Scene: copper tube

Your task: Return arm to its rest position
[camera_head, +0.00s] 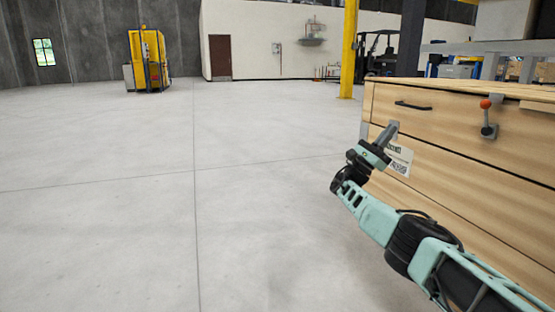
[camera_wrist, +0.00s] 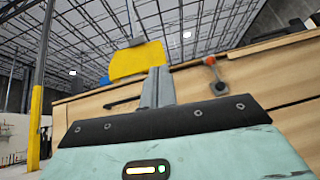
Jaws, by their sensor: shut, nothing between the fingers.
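My gripper (camera_head: 391,129) is at the end of my teal and black arm, on the right side of the head view. It points up and is in front of the wooden workbench (camera_head: 470,170), near its left end; I cannot tell whether it touches the wood. In the wrist view, the grey fingers of my gripper (camera_wrist: 158,72) stand together in the middle, shut and empty. Behind them is the wooden bench front (camera_wrist: 285,75), tilted in the picture. The arm is bent, with its links running to the lower right.
The bench has a black handle (camera_head: 413,106) and a lever with an orange knob (camera_head: 486,104). A yellow post (camera_head: 348,50) stands behind it. A yellow machine (camera_head: 149,60) is far off at the left. The grey floor (camera_head: 120,200) at left and centre is clear.

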